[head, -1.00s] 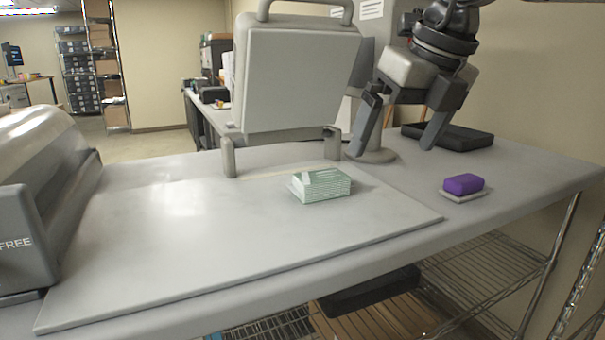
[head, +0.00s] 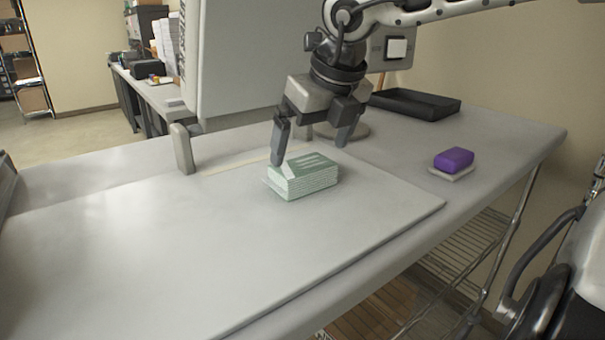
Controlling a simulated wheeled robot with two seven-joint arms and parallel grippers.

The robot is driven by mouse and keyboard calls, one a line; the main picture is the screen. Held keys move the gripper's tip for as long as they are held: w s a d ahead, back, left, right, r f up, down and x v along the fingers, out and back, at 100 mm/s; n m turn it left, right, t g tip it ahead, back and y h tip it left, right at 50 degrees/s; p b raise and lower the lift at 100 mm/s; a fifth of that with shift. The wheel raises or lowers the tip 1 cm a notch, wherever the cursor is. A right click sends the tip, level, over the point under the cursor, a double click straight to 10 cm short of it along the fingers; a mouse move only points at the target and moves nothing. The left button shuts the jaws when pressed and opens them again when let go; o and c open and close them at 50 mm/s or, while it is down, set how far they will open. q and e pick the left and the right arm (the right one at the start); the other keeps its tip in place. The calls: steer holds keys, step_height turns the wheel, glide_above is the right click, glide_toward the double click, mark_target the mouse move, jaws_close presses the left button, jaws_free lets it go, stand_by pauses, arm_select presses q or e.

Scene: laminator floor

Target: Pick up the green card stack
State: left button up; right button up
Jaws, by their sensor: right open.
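The green card stack (head: 303,178) is a low block of pale green and white cards lying on the light grey board on the table. My right gripper (head: 309,152) points down just behind and above the stack. It is open and empty, with its left finger close to the stack's back left edge and its right finger beyond the back right. I cannot tell whether the left finger touches the stack. My left gripper is not in view.
A grey upright panel (head: 245,65) stands behind the stack. A purple block (head: 453,159) on a small pale pad lies to the right. A black tray (head: 415,104) lies at the back right. The board's (head: 150,250) front and left are clear.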

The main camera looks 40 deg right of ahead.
mark_target(304, 165)
steer(key=x, duration=0.4)
steer(key=p+x, duration=0.1)
steer(key=x, duration=0.1)
steer(key=shift+w+d, duration=0.15)
steer(key=shift+w, duration=0.2)
steer(key=shift+c, duration=0.3)
steer(key=c, duration=0.7)
